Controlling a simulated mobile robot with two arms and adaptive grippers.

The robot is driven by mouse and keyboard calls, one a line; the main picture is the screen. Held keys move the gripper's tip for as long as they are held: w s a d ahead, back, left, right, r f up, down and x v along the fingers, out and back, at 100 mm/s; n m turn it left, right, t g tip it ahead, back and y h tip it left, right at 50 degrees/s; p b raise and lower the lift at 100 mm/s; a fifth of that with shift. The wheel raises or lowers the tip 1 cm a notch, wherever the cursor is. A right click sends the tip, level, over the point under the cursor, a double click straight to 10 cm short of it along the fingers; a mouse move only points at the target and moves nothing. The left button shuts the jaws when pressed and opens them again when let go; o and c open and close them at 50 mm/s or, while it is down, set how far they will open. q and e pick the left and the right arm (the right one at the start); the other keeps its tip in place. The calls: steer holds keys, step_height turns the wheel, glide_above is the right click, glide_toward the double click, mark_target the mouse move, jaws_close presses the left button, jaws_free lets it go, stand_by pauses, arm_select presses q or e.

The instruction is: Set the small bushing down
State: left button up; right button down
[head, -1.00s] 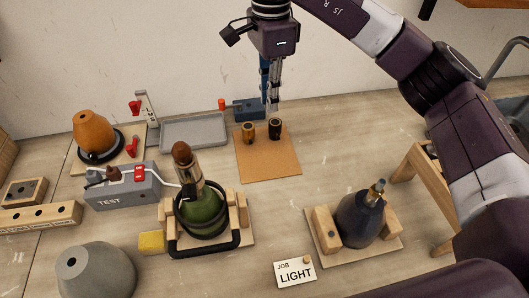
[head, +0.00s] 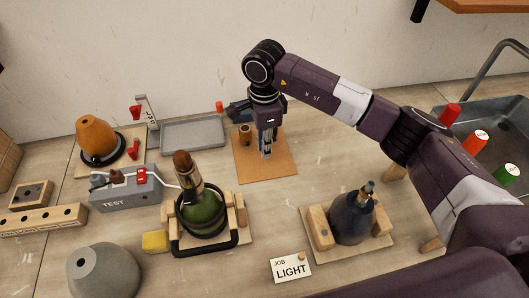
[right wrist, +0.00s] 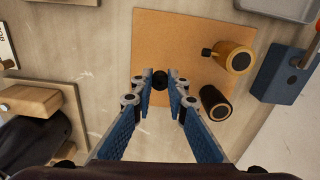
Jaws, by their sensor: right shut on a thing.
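My right gripper (head: 266,156) points down over the brown cork mat (head: 283,174), near its middle. In the right wrist view its blue fingers (right wrist: 160,82) are closed on a small dark round piece, the small bushing (right wrist: 159,76). The bushing is at or just above the mat; I cannot tell whether it touches. A brass-coloured cylinder (right wrist: 234,57) and a larger dark cylinder (right wrist: 215,102) stand on the mat beside the gripper. In the head view the brass one (head: 245,134) shows left of the gripper, which hides the dark one. My left gripper is out of view.
A grey tray (head: 193,136) lies left of the mat. A blue block (right wrist: 283,75) sits behind it. A green lamp base (head: 204,215) in a wooden cradle is in front, a dark blue lamp base (head: 352,215) front right. The front part of the mat is clear.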

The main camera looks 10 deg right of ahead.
step_height(320, 180, down, 4)
steer(key=shift+r+p, duration=0.1)
steer(key=shift+p, duration=0.4)
steer(key=c, duration=1.9)
jaws_free()
steer(key=shift+r+b, duration=0.3)
step_height(320, 180, up, 11)
steer(key=b, duration=0.3)
steer(key=shift+f+b, duration=0.2)
steer(key=shift+b, duration=0.1)
steer(key=shift+r, duration=0.45)
